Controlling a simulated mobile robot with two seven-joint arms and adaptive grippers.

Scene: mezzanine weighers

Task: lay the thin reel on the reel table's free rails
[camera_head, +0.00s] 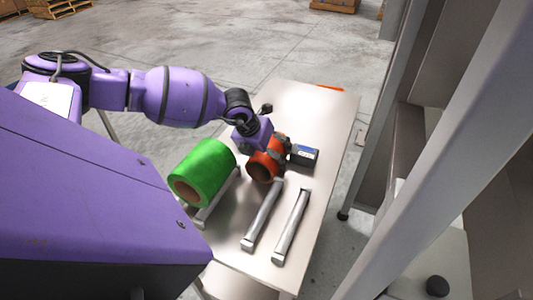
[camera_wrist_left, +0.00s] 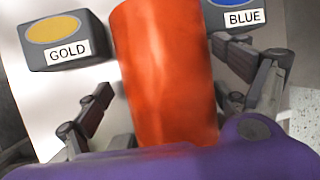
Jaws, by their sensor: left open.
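The orange reel (camera_head: 261,166), the thinner of two reels, is on the light-topped table (camera_head: 318,112), beyond the near rails. It also shows upright in the left wrist view (camera_wrist_left: 168,75). My left gripper (camera_head: 270,150) is open, with its fingers on either side of the orange reel and gaps visible in the wrist view. Part of the reel is hidden behind the gripper. Two parallel metal rails, the left one (camera_head: 262,217) and the right one (camera_head: 291,228), are empty. My right gripper is not in view.
A thick green reel (camera_head: 203,170) lies on other rails (camera_head: 216,200) to the left. A box labelled BLUE (camera_head: 303,155) stands beside the orange reel; a box labelled GOLD (camera_wrist_left: 67,41) shows in the wrist view. A grey post (camera_head: 382,110) stands right of the table.

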